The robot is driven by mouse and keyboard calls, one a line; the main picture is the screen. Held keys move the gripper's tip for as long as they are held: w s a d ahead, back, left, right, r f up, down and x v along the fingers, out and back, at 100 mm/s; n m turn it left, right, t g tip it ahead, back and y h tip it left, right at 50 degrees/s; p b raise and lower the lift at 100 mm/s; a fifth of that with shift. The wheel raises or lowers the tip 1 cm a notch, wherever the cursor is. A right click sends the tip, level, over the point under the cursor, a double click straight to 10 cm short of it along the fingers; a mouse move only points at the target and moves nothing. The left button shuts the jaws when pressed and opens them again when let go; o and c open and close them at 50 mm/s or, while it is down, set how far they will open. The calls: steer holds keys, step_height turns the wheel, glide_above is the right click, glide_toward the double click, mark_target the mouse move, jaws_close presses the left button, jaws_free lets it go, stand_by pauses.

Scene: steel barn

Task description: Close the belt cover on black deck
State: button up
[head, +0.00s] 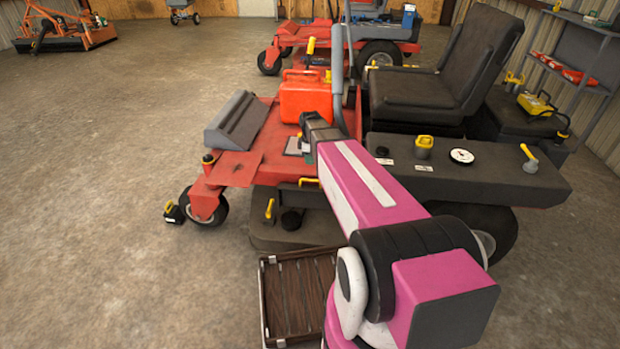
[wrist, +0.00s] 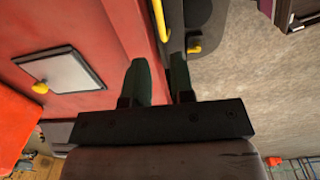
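The mower's black deck (head: 275,235) lies low at its near side, below the red deck. A dark panel with a yellow handle (head: 308,182) shows at its upper edge and may be the belt cover; I cannot tell how far open it is. In the wrist view, a black part (wrist: 205,14) with a yellow handle (wrist: 195,46) lies just beyond the right fingertip. My gripper (wrist: 158,78) has its two dark green fingers apart, with nothing clearly held between them. In the head view, my gripper hangs above the red deck, its fingertips partly hidden.
A grey panel with a yellow knob (wrist: 60,72) lies on the red deck at left. A red can (head: 305,98) stands beyond my gripper. A yellow lever (head: 269,208) and black knob (head: 291,219) are on the black deck. A wooden crate (head: 268,300) stands in front.

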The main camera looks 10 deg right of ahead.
mark_target(310, 179)
step_height(310, 179, down, 11)
steer(key=shift+w+d+r, duration=0.1)
steer(key=shift+w+r, duration=0.05)
stand_by(0.4)
jaws_close()
